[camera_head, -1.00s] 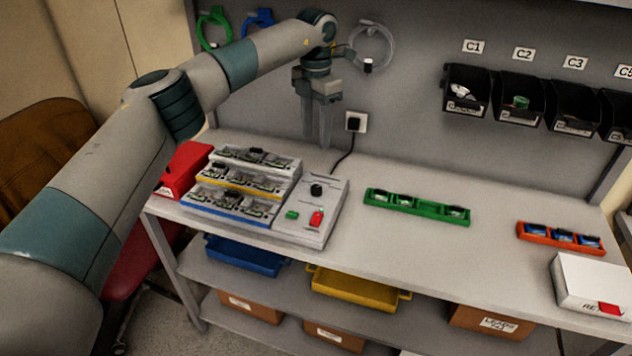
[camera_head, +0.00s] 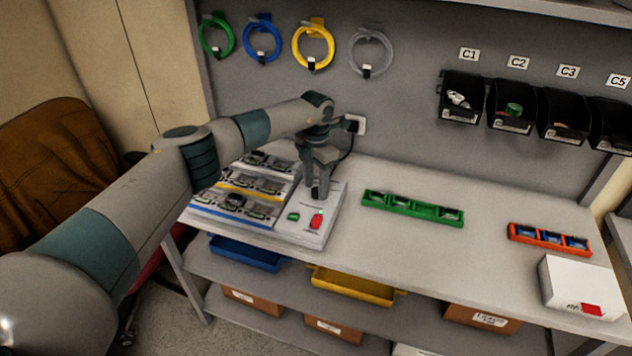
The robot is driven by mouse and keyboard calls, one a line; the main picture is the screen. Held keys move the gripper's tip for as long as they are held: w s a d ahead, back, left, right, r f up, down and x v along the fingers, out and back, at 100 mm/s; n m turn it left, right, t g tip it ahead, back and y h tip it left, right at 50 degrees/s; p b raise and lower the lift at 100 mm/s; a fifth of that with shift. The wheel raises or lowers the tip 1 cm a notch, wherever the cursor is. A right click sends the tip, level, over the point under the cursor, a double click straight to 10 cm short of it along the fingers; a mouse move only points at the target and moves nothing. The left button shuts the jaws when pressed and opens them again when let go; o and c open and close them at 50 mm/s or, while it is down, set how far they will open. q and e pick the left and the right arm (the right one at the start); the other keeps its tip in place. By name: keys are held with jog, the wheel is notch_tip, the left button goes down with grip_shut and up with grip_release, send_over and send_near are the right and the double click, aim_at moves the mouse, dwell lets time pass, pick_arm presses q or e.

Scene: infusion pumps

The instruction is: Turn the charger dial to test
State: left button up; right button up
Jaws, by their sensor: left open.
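The charger (camera_head: 299,231) is a pale box on the left part of the workbench, with tiered bays beside its control panel. The panel carries a green button (camera_head: 293,216) and a red switch (camera_head: 317,221). The dark dial (camera_head: 316,191) sits on the panel's upper part, largely hidden by my left gripper (camera_head: 317,193). That gripper points down with its fingers apart at the dial, one on either side as far as I can see. Contact with the dial and the dial's setting cannot be made out. My right gripper is not in view.
A green tray (camera_head: 412,207) and an orange tray (camera_head: 549,239) lie to the right on the bench, with a white box (camera_head: 582,287) at the right edge. Black bins (camera_head: 463,97) and coiled cables (camera_head: 313,47) hang on the back panel. The bench between the trays is clear.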

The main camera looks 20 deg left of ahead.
pick_arm(q)
jog(key=shift+f, duration=0.4)
jog(key=c, duration=1)
jog(key=shift+c, duration=0.2)
